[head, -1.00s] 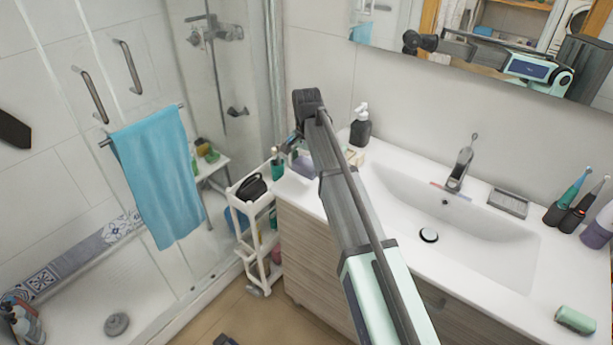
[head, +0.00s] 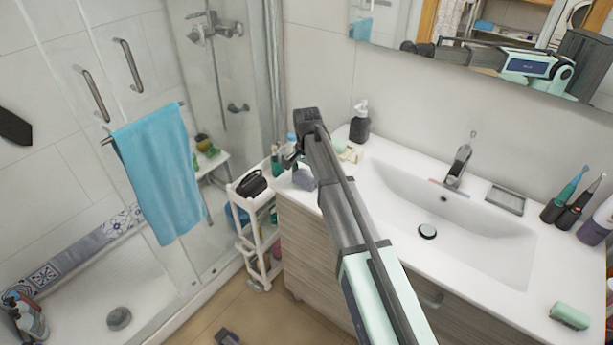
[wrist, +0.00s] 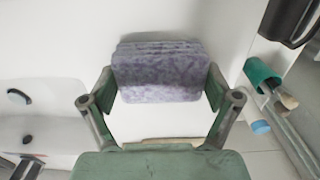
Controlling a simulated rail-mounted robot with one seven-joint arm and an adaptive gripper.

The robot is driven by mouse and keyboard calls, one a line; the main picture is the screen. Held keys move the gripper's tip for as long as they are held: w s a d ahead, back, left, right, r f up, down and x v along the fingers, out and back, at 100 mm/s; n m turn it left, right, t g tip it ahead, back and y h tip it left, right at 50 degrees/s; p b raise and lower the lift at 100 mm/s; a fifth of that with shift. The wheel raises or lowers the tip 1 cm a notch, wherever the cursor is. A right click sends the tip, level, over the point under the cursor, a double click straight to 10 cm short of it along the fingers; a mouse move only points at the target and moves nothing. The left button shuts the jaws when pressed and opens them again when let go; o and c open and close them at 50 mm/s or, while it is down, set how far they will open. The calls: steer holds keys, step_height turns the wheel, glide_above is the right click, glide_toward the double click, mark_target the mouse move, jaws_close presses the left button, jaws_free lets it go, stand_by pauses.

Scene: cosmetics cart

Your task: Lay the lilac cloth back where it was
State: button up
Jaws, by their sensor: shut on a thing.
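The lilac cloth (wrist: 158,72) is a folded, mottled purple-grey block. In the wrist view it lies between the two fingers of my gripper (wrist: 160,88), which is shut on it. White counter surface shows around it. In the head view the cloth (head: 304,180) shows at the left end of the white sink counter (head: 380,205), below the end of my arm. My gripper (head: 291,157) is small and partly hidden there. Whether the cloth touches the counter cannot be told.
A white cart (head: 254,232) with a black item (head: 252,184) on top stands left of the counter. A dark soap dispenser (head: 360,126) stands at the back wall. In the wrist view, a green cup (wrist: 262,76) with brushes and a blue cap (wrist: 260,127) are at right.

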mark_target(307, 175)
steer(key=o, duration=0.8)
steer(key=shift+c, duration=0.2)
step_height(307, 175, up, 12)
steer(key=b, duration=0.2)
steer(key=shift+r+b, duration=0.15)
steer(key=shift+b, duration=0.15)
